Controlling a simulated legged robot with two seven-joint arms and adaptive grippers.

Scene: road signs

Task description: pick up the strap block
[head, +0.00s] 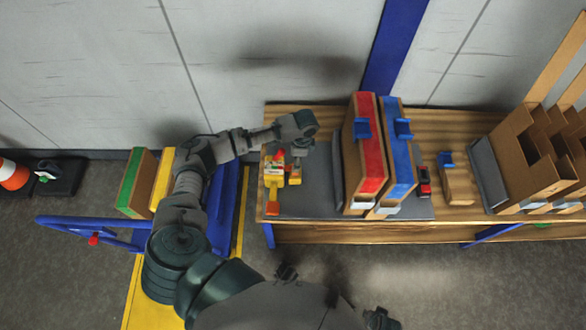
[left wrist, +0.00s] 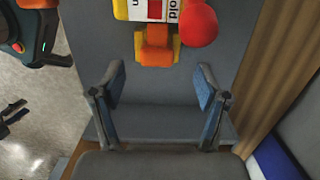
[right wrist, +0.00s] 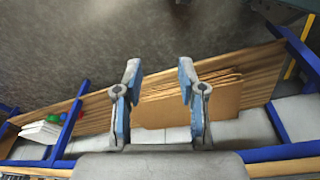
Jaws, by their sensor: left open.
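I cannot tell for certain which thing is the strap block. A yellow piece with a red knob, white label and orange end (head: 273,178) lies at the left end of the grey mat. It also shows at the top of the left wrist view (left wrist: 155,12), beyond the fingertips and partly cut off. A smaller yellow-orange piece (head: 295,176) lies beside it. My left gripper (left wrist: 160,88) is open and empty above the mat, apart from these pieces; its fingers are hard to see in the head view. My right gripper (right wrist: 159,78) is open and empty.
On the wooden table (head: 437,118), a red-faced box (head: 370,150) and blue-faced box (head: 399,150) stand right of my left gripper. A small red item (head: 424,182), a wooden block with blue top (head: 457,184) and cardboard holders (head: 525,160) are farther right. The grey mat (head: 318,190) has free room.

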